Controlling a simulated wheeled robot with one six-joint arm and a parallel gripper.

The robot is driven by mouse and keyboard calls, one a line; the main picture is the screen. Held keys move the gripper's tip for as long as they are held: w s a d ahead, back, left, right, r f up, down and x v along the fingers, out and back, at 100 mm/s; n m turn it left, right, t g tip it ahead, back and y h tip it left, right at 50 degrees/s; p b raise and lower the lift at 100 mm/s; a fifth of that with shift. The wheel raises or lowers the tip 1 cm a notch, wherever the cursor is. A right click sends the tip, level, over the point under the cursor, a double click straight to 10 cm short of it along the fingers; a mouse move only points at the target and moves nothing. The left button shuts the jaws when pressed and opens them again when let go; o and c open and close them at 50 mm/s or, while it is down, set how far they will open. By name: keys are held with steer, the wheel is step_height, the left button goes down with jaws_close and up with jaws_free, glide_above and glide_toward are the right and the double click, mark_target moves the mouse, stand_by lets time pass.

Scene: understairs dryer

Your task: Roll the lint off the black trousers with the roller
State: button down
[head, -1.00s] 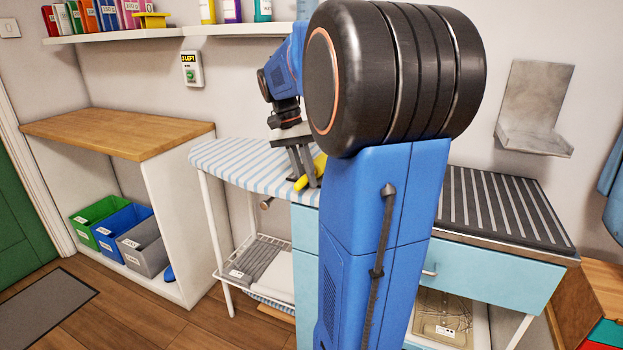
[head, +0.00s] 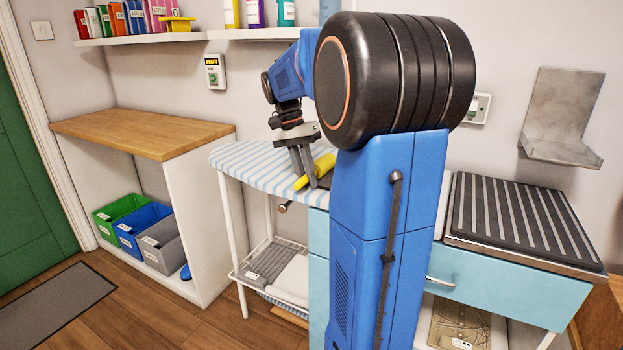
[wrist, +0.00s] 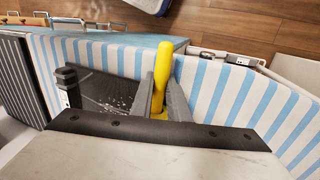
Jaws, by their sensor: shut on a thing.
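My gripper (head: 303,168) is over the striped ironing board (head: 245,167), shut on the yellow lint roller (head: 325,164). In the wrist view, the roller's yellow handle (wrist: 161,75) stands between the two grey fingers (wrist: 164,100). The roller's head is mostly hidden by the fingers and the gripper's body. The black trousers (wrist: 105,88) lie on the board just left of the fingers in the wrist view, with pale lint specks on them. I cannot tell whether the roller touches the cloth. In the head view, my arm hides the trousers.
A ribbed black mat (head: 520,225) tops the blue drawer unit (head: 480,290) at right. A wooden counter (head: 140,132) stands at left above green, blue and grey bins (head: 160,250). A wire rack (head: 270,268) hangs under the board.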

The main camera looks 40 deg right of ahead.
steer(key=shift+r, duration=3.45)
steer(key=shift+f, duration=0.15)
steer(key=shift+f, duration=3.3)
steer(key=shift+s, duration=0.1)
